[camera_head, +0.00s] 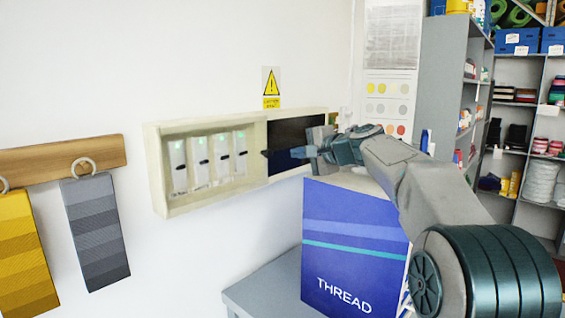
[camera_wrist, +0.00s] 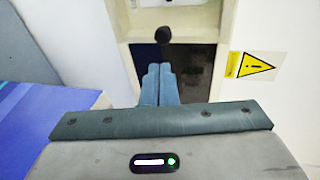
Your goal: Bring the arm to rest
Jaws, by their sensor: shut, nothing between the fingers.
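My gripper (camera_head: 290,153) is at the end of my arm, which reaches in from the right in the head view. Its fingers are shut and empty. They point left, in front of the dark panel (camera_head: 297,132) at the right part of a cream wall box (camera_head: 158,172). In the wrist view my gripper (camera_wrist: 158,72) shows its two fingers side by side, with a dark round knob (camera_wrist: 162,35) just beyond the tips. I cannot tell whether the fingers touch the knob or the box.
A blue THREAD box (camera_head: 350,262) stands on a grey counter (camera_head: 262,290) below my arm. A yellow warning sign (camera_head: 271,88) is on the wall above the box. Grey and yellow swatches (camera_head: 95,230) hang from a wooden rail (camera_head: 60,155) at left. Shelves (camera_head: 455,100) stand at right.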

